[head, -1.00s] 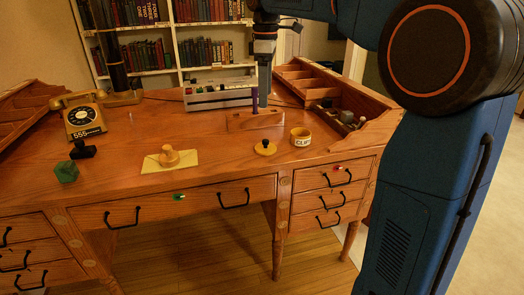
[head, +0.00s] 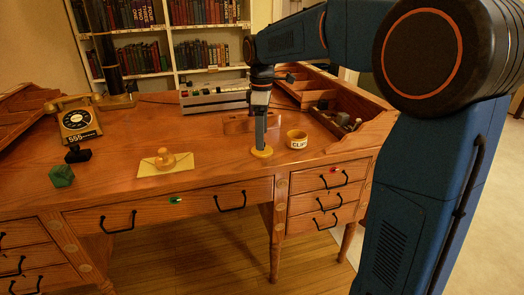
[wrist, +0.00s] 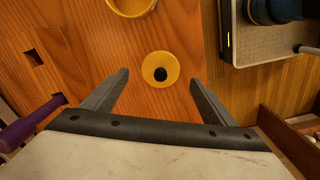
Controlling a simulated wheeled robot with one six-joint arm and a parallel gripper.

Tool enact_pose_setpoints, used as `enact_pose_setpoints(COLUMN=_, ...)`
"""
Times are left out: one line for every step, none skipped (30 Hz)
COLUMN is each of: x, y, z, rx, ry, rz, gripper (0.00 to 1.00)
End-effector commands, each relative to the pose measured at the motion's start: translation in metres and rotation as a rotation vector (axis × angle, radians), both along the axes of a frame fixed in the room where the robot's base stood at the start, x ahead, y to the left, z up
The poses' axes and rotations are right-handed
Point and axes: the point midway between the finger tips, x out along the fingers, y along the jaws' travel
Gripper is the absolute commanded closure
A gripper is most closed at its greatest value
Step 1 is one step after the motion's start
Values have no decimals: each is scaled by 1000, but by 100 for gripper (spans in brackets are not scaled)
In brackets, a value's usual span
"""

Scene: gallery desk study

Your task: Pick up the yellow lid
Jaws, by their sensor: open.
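The yellow lid (head: 262,152) is a small round disc lying on the desk top, left of the clip cup. In the wrist view the lid (wrist: 153,67) is a yellow ring with a dark knob in the middle. My gripper (head: 261,146) is just above the lid in the head view and hides its knob. In the wrist view my gripper (wrist: 157,76) is open, with one finger on each side of the lid and nothing held. I cannot tell how far the fingertips are above the desk.
The yellow clip cup (head: 297,139) stands close to the right of the lid. A wooden block (head: 237,124) is behind my gripper, and a purple stick (wrist: 30,124) shows in the wrist view. A stamp (head: 165,160) lies on an envelope to the left. The desk's front edge is near.

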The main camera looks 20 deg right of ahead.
Motion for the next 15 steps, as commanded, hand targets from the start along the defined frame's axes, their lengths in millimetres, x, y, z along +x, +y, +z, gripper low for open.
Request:
enact_pose_setpoints(x=-1, y=0, z=-8, rx=0, ry=2, rz=0, gripper=21)
enact_pose_setpoints(x=-1, y=0, z=-12, rx=0, ry=2, rz=0, gripper=21)
enact_pose_setpoints(x=-2, y=-1, z=-18, rx=0, ry=3, rz=0, gripper=21)
enact_pose_setpoints(x=-2, y=-1, z=-22, rx=0, ry=2, rz=0, gripper=21)
enact_pose_setpoints(x=-1, y=-1, z=-25, rx=0, ry=2, rz=0, gripper=21)
enact_pose_setpoints(x=-1, y=-1, z=-30, rx=0, ry=2, rz=0, gripper=21)
enact_pose_setpoints(x=-2, y=-1, z=-33, rx=0, ry=2, rz=0, gripper=21)
enact_pose_setpoints(x=-2, y=-1, z=-35, rx=0, ry=2, rz=0, gripper=21)
enact_pose_setpoints(x=-1, y=-1, z=-37, rx=-1, ry=1, rz=0, gripper=21)
enact_pose_setpoints(x=-1, y=-1, z=-38, rx=0, ry=0, rz=0, gripper=21)
enact_pose_setpoints(x=-1, y=-1, z=-39, rx=0, ry=0, rz=0, gripper=21)
enact_pose_setpoints(x=-1, y=-1, z=-40, rx=0, ry=-1, rz=0, gripper=21)
enact_pose_setpoints(x=-1, y=-1, z=-40, rx=0, ry=-1, rz=0, gripper=21)
enact_pose_setpoints(x=-1, y=-1, z=-40, rx=0, ry=-1, rz=0, gripper=21)
enact_pose_setpoints(x=-1, y=-1, z=-40, rx=0, ry=-1, rz=0, gripper=21)
